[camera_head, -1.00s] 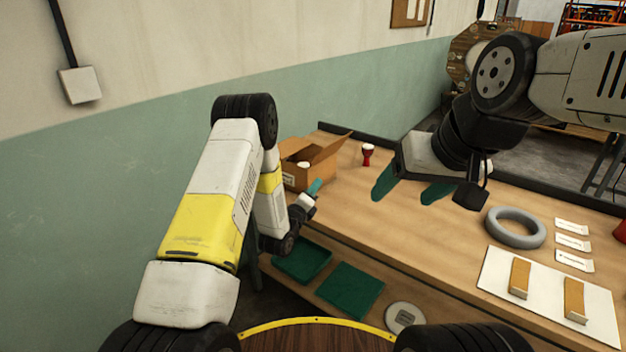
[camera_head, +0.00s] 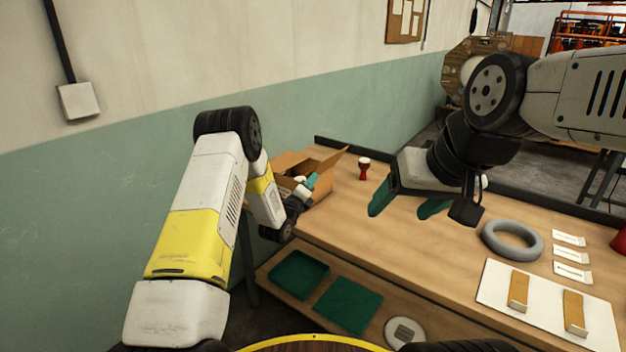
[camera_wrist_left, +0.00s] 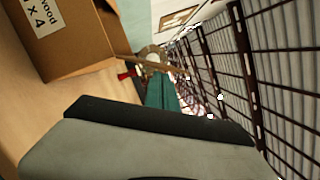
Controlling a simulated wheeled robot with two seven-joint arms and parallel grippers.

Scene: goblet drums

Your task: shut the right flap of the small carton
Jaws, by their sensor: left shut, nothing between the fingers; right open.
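The small carton (camera_head: 322,191) stands open at the far left of the table, partly hidden by my left arm. Its right flap (camera_head: 331,165) sticks up and outward to the right. A pale round top, seemingly a drum's, shows inside the carton. My left gripper (camera_head: 312,181) is shut and empty, overlapping the carton's front right part; contact cannot be told. In the left wrist view its teal fingers (camera_wrist_left: 161,92) are to the right of the carton's labelled wall (camera_wrist_left: 75,40). My right gripper (camera_head: 406,208) is open and empty above the table.
A red goblet drum (camera_head: 363,170) with a pale top stands right of the carton. A grey ring (camera_head: 512,240), white cards and a white board (camera_head: 545,296) lie on the right of the table. Green trays (camera_head: 300,274) lie on the lower shelf.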

